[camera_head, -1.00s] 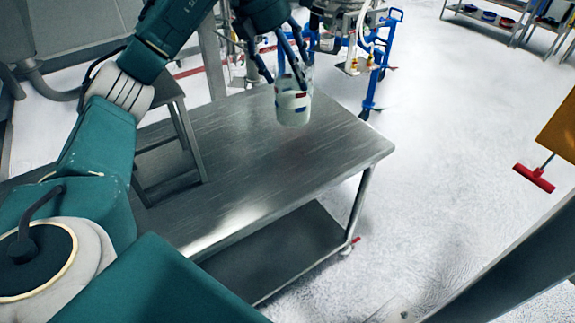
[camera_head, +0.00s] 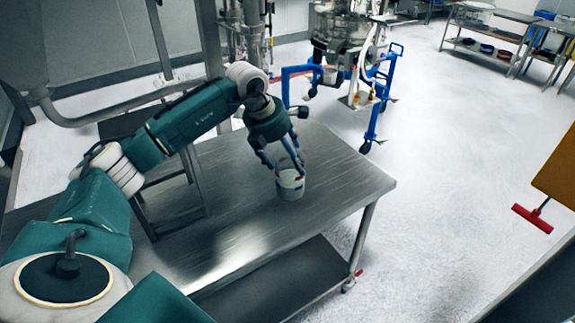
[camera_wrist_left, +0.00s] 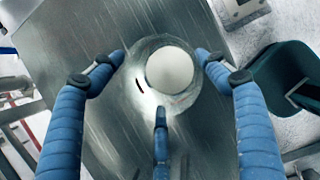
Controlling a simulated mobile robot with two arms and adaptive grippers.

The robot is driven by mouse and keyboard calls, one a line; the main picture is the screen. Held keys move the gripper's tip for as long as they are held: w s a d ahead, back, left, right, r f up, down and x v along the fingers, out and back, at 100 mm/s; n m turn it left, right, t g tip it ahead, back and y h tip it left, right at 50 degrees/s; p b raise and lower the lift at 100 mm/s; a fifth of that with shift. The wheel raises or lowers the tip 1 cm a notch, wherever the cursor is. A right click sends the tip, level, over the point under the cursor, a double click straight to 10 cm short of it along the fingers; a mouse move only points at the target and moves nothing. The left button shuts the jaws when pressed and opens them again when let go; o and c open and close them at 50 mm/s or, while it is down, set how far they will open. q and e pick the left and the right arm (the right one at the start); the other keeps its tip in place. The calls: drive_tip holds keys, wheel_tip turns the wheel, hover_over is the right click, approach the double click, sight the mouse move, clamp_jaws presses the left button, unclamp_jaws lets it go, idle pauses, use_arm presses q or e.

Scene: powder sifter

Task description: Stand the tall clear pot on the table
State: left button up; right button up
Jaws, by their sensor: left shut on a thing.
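The tall clear pot (camera_head: 290,188) is upright in the head view, over the right half of the metal table (camera_head: 240,235). Its base is at or very close to the tabletop; I cannot tell whether it touches. My left gripper (camera_head: 284,168) points down and is shut on the pot, its blue fingers around the upper part. In the left wrist view the gripper (camera_wrist_left: 161,75) has three fingers around the pot (camera_wrist_left: 187,102), with a round white surface showing inside its clear wall. My right gripper is not in view.
The tabletop around the pot is bare. A dark metal frame stands at the table's left side. A blue wheeled frame (camera_head: 372,110) with a steel vessel (camera_head: 340,30) stands on the floor behind. Open white floor lies to the right.

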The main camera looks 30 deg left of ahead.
use_arm(q)
wheel_tip(320, 180, down, 3)
drive_tip(key=shift+f+p, duration=0.15)
drive_tip(key=shift+p, duration=0.3)
drive_tip(key=shift+f, duration=0.15)
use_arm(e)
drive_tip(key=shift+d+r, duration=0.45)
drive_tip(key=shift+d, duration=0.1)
use_arm(q)
drive_tip(key=o, duration=1.8)
drive_tip(key=shift+f, duration=0.1)
drive_tip(key=shift+o, duration=0.2)
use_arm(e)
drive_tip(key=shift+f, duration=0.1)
